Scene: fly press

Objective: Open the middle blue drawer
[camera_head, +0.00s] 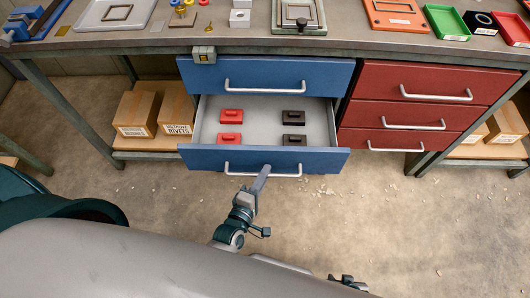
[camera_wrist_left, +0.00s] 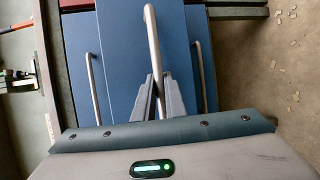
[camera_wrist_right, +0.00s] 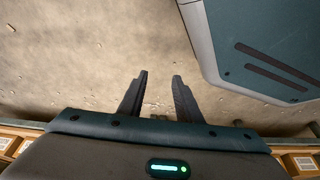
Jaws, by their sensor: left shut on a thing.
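The middle blue drawer (camera_head: 200,158) is pulled out in the head view, with its inside showing. Two red blocks (camera_head: 231,116) and two black blocks (camera_head: 293,117) sit in it. My left gripper (camera_head: 264,172) is shut on its silver handle (camera_head: 287,175), right of the handle's middle. In the left wrist view, the fingers (camera_wrist_left: 160,85) close around the handle bar (camera_wrist_left: 152,35). My right gripper (camera_wrist_right: 158,85) is open and empty above the floor, apart from the drawers.
A closed blue drawer (camera_head: 300,72) is above, and another blue drawer handle (camera_wrist_left: 200,70) shows in the left wrist view. Closed red drawers (camera_head: 410,112) stand right. Cardboard boxes (camera_head: 137,112) rest on a low shelf. The workbench (camera_head: 250,42) carries trays and parts.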

